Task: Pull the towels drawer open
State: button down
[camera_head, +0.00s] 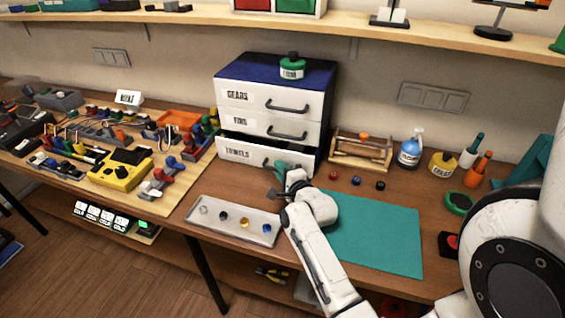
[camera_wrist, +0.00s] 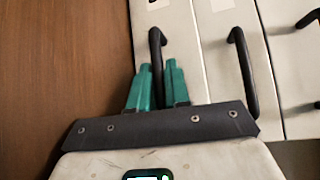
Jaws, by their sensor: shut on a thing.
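The towels drawer (camera_head: 240,153) is the lowest of three white drawers in a blue-topped cabinet (camera_head: 313,72). Its front stands a little forward of the drawers above, with a dark gap over it. My gripper (camera_head: 278,166) is at its handle, on the right part of the front. In the wrist view, the teal fingertips of my gripper (camera_wrist: 160,72) are shut around the dark towels handle (camera_wrist: 155,45).
A grey tray (camera_head: 222,236) with small parts lies in front of the cabinet. A teal mat (camera_head: 375,235) lies to the right, with several small knobs behind it. A wooden crate (camera_head: 345,158) stands right of the cabinet. Wired modules crowd the left. A green-lidded jar (camera_head: 292,68) sits on the cabinet.

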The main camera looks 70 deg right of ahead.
jog(key=shift+d+f, duration=0.1)
jog(key=shift+d, duration=0.05)
jog(key=c, duration=1.5)
grip_release()
jog(key=shift+o, duration=0.2)
jog(key=b+v, duration=0.1)
jog(key=v, duration=1)
jog(key=shift+b, duration=0.3)
jog(key=shift+c, duration=0.2)
